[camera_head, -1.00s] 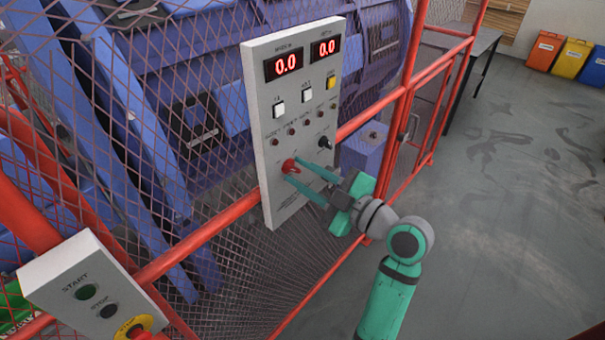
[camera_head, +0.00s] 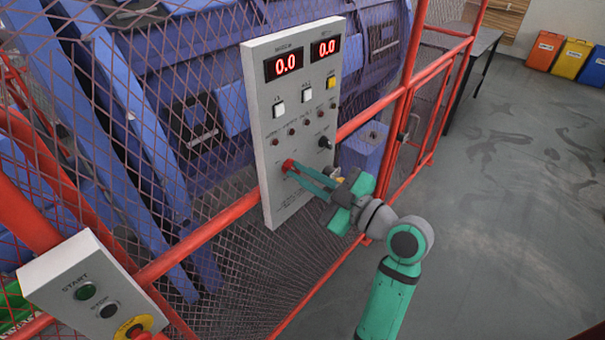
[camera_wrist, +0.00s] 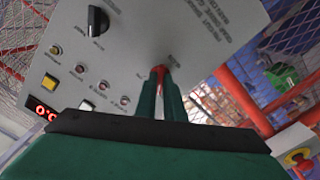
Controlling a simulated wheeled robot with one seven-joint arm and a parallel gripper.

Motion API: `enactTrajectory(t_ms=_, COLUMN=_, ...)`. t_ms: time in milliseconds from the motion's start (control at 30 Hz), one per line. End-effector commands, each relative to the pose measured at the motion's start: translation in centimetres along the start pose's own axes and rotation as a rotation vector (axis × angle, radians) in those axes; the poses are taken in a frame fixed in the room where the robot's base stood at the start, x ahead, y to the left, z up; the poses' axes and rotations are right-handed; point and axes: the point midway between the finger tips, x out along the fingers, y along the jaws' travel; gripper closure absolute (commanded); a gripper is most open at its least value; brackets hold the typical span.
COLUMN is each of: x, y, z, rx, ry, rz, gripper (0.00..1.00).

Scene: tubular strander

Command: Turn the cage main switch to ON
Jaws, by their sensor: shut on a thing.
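The grey control panel (camera_head: 283,208) is mounted on the red-framed fence. A small red switch handle (camera_head: 287,165) sits low on its face, at the left; I take it for the cage main switch. My gripper (camera_head: 293,170) has its two green fingers close together on this handle. In the wrist view, the gripper (camera_wrist: 159,88) pinches the red handle (camera_wrist: 157,71), with only its tip showing above the fingers. The fingers hide most of the handle, so I cannot tell its angle. The print near it is too blurred to read.
A black rotary knob (camera_head: 324,142) sits right of the red handle. Above are push buttons and two red displays (camera_head: 285,63) reading 0.0. A START/STOP box (camera_head: 62,285) with an emergency stop stands at lower left. Open floor (camera_head: 510,230) lies at right.

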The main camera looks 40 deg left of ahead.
Motion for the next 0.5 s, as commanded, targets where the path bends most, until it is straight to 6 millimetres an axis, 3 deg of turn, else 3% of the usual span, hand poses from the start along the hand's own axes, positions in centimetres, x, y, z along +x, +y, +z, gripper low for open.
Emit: enactTrajectory(t_ms=500, x=-0.02, y=-0.04, z=0.01, rx=0.478, ry=-0.001, rz=-0.001, gripper=1.00)
